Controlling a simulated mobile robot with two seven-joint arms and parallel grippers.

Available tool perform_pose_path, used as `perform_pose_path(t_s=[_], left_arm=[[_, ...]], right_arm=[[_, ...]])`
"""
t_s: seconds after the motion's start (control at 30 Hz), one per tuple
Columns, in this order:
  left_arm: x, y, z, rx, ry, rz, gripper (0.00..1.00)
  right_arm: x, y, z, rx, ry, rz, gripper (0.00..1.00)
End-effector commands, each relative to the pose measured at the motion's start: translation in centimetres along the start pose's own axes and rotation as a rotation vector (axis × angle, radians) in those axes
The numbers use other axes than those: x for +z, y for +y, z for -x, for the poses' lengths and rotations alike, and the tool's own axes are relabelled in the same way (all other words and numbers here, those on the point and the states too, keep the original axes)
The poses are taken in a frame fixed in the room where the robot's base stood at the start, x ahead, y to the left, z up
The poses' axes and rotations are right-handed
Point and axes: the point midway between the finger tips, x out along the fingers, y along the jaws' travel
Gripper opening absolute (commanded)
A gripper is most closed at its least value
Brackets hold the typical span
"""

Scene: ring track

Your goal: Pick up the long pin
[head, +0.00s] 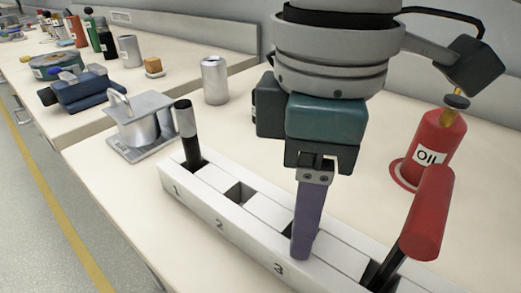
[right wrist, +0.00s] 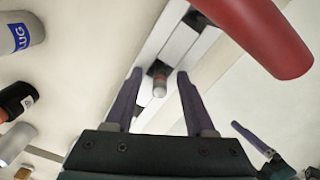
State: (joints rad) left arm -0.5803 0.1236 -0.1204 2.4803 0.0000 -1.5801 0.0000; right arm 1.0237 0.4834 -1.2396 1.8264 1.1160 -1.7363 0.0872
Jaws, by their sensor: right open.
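A long white block (head: 255,208) with numbered slots stands on the table. My right gripper (head: 303,250) points down over the block near number 3. In the right wrist view its two purple fingers (right wrist: 160,74) are apart, with a small pin with a grey and reddish end (right wrist: 159,88) between them, in a dark slot. I cannot tell whether the fingers touch it; in the head view the gripper hides it. A purple-tipped part, apparently my left gripper (right wrist: 255,141), shows at lower right.
A red-handled piece (head: 425,215) leans up from the block's right end, close to my right gripper. A red OIL bottle (head: 436,140) stands behind. A metal holder (head: 143,128) and a silver can (head: 214,80) stand at left.

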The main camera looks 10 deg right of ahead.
Motion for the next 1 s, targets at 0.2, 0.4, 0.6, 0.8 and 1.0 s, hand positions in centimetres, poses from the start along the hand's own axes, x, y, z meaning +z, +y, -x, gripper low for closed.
perform_pose_path(t_s=[0.2,0.4,0.6,0.8,1.0], left_arm=[[0.01,-0.05,0.01,-0.001,0.000,-0.002,1.00],[0.01,-0.05,0.01,-0.001,0.000,-0.001,1.00],[0.01,-0.03,0.00,-0.001,0.000,0.000,1.00],[-0.02,0.09,0.01,0.003,0.000,0.004,1.00],[-0.05,0.20,0.01,0.006,0.001,0.008,1.00]], right_arm=[[-0.01,0.01,0.05,0.000,0.001,0.000,0.32],[-0.02,0.01,0.06,0.000,0.001,0.000,0.10],[-0.02,0.01,0.06,0.000,0.001,0.000,0.00],[-0.02,0.01,0.07,0.000,0.001,0.000,0.00],[-0.03,0.02,0.09,0.001,0.001,0.000,0.00]])
